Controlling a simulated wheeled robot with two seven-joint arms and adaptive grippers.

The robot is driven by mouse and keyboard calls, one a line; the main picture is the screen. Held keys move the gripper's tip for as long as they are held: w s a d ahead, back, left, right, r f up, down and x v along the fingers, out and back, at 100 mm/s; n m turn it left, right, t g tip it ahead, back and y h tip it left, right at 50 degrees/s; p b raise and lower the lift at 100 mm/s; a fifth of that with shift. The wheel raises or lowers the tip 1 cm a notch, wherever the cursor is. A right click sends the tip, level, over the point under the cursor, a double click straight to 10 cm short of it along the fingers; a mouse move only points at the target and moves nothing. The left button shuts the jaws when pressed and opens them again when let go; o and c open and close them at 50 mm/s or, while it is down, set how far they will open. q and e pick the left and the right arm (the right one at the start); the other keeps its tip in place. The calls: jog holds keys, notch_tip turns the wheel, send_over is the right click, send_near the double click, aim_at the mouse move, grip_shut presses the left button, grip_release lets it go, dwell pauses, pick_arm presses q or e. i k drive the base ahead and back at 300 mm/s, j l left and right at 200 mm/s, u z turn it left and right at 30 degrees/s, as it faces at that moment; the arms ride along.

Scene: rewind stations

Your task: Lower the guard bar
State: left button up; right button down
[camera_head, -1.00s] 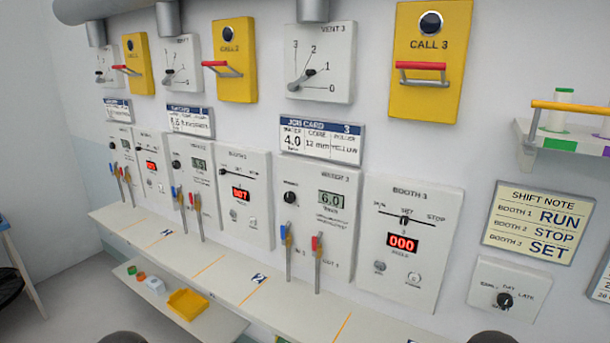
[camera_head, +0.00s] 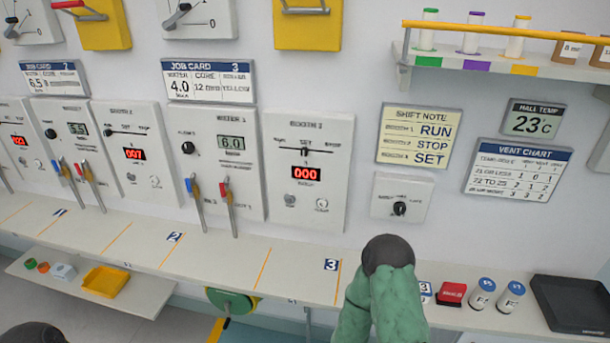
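A yellow-orange bar (camera_head: 500,31) runs along the front of the wall shelf (camera_head: 480,62) at the top right. Three bottles stand on the shelf: one with a green cap (camera_head: 428,30), one with a purple cap (camera_head: 473,34) and one with a yellow cap (camera_head: 518,38). A green arm link of mine with a dark rounded end shows at the bottom middle, well below the shelf. Another dark part of mine shows at the lower left edge. No fingers of either gripper are visible.
Yellow call boxes (camera_head: 307,28) with handles hang at the top left. Booth panels (camera_head: 306,172) with levers line the wall above a white ledge (camera_head: 210,262). A black tray (camera_head: 572,304), a red box (camera_head: 452,294) and two blue-capped jars (camera_head: 510,296) stand at the lower right.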

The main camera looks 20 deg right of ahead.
aim_at(540, 34)
jog(key=z, duration=1.8)
